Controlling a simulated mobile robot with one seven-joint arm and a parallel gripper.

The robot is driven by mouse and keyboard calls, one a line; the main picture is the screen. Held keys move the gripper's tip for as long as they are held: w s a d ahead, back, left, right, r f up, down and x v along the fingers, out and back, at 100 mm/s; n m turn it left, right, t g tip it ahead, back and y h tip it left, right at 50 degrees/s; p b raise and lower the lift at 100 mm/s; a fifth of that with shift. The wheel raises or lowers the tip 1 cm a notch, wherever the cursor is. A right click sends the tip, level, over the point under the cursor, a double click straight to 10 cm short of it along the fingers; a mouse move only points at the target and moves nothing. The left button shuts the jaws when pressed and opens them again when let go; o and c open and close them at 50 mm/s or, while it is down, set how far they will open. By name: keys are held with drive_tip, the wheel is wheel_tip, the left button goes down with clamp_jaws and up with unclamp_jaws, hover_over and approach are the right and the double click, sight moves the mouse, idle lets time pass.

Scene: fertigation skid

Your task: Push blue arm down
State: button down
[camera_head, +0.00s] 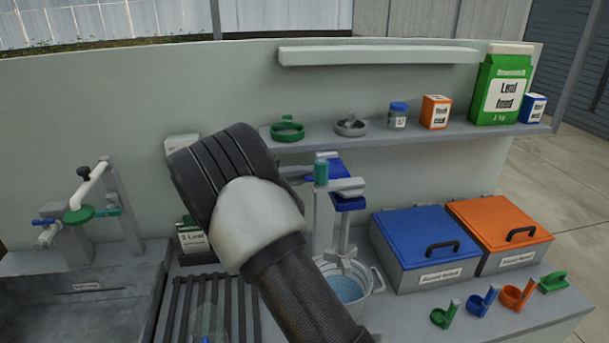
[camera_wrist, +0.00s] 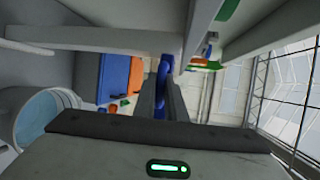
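The blue arm (camera_head: 348,203) is on an upright grey stand (camera_head: 325,225) above a bucket; a green cylinder (camera_head: 320,172) sits in front of part of it. In the wrist view a blue bar, seemingly this arm (camera_wrist: 162,72), runs between my two grey fingers and shows past their tips. My gripper (camera_wrist: 164,95) has its fingers close together along both sides of the blue bar, with no clear gap; it looks shut on it. In the head view my dark wrist covers much of my gripper, and the exact contact is hidden.
A bucket of bluish water (camera_head: 349,288) stands below the stand. A blue-lidded box (camera_head: 420,233) and an orange-lidded box (camera_head: 497,222) are at right. A shelf (camera_head: 440,130) holding several items runs above. A sink (camera_head: 80,300) lies left.

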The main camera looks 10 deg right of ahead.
wheel_tip(320, 180, down, 18)
drive_tip(key=b, duration=1.3)
drive_tip(key=shift+r+b, duration=0.2)
drive_tip(key=shift+b, duration=0.1)
drive_tip(key=shift+s+f, duration=0.1)
drive_tip(key=c, duration=1.8)
unclamp_jaws()
drive_tip(key=v, duration=1.7)
drive_tip(key=shift+a+r, duration=0.15)
drive_tip(key=shift+r, duration=0.05)
